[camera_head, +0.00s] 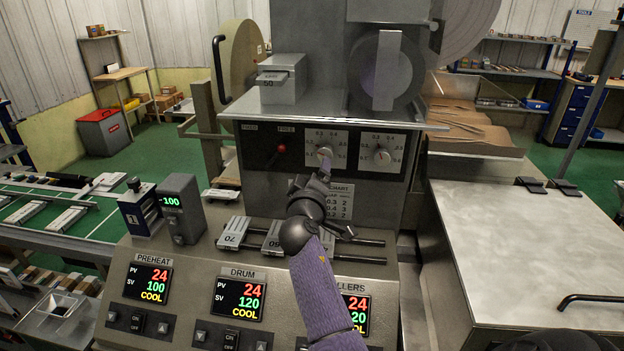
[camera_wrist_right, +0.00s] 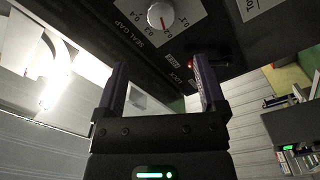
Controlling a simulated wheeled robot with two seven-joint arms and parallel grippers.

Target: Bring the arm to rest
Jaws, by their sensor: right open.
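My right arm, in a purple sleeve, reaches up from the bottom of the head view. My right gripper (camera_head: 324,168) is in front of the machine's dark control panel, just below the left dial (camera_head: 325,152). In the right wrist view its two fingers stand apart with nothing between them, so the gripper (camera_wrist_right: 160,66) is open and empty. A round dial (camera_wrist_right: 160,14) marked SEAL GAP lies beyond the fingertips there. I cannot tell whether a finger touches the panel. My left gripper is not in view.
A red-tipped lever (camera_head: 281,149) and a right dial (camera_head: 382,156) are on the same panel. Below are sliding blocks on rails (camera_head: 233,232) and a console with lit displays (camera_head: 238,300). A pale cabinet top (camera_head: 540,235) on the right is mostly clear. A conveyor (camera_head: 60,215) runs at left.

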